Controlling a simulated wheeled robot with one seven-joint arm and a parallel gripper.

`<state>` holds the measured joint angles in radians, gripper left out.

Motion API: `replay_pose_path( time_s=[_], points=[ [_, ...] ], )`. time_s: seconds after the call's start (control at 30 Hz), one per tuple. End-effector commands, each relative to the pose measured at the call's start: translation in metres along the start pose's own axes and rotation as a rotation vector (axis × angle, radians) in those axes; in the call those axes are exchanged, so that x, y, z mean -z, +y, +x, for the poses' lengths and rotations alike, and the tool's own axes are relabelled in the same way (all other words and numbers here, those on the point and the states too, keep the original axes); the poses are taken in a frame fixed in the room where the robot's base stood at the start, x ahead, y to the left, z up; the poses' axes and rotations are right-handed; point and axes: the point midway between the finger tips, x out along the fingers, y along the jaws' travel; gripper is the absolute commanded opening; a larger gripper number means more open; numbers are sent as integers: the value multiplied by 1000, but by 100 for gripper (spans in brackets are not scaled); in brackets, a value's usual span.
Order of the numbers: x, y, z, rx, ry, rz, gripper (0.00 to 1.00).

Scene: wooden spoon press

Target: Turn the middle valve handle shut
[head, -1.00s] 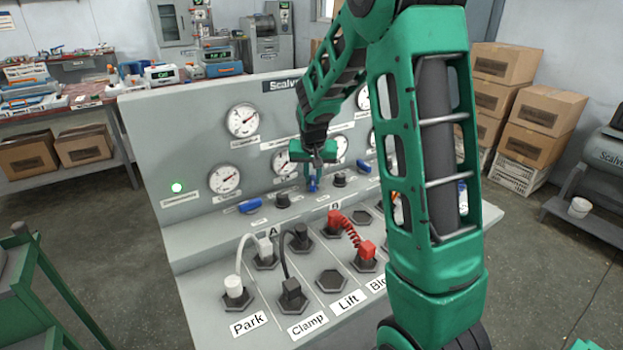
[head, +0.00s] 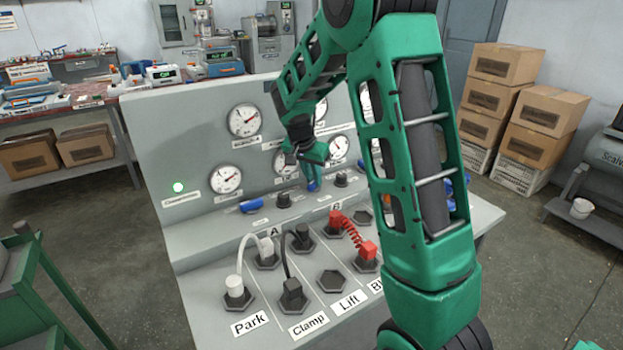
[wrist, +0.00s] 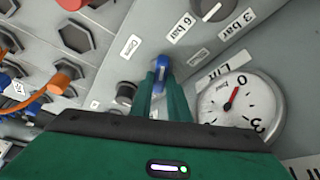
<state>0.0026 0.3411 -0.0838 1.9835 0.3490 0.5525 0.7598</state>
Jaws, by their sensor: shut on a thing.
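The middle valve handle (head: 313,185) is blue and stands on the panel's ledge, mostly hidden under my gripper (head: 313,175) in the head view. My gripper is shut on it from above. In the wrist view, the blue handle (wrist: 161,63) shows between and just past my green fingers. Its exact angle against the pipe line is hard to tell. The left blue valve handle (head: 251,206) lies free on the ledge. The right valve handle is hidden behind my arm in the head view.
The grey panel (head: 185,150) carries several round gauges, one near zero in the wrist view (wrist: 236,100). Black knobs (head: 283,200) flank the middle handle. Lower down are hexagonal sockets with white, black and red (head: 365,250) plugs and hoses.

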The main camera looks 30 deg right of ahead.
Motion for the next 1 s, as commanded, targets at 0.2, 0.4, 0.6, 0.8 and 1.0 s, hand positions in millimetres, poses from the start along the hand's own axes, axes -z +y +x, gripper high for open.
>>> replay_pose_path(
  time_s=[0.2, 0.4, 0.6, 0.8, 1.0],
  points=[
    [-2, -3, -1, 6, -2, -6, 0],
    [-2, -3, -1, 5, -2, -6, 34],
    [-1, -2, 0, 3, -1, -4, 34],
    [0, -2, -11, 5, 1, -4, 34],
    [-1, -3, -45, 6, 1, -5, 34]
  ],
)
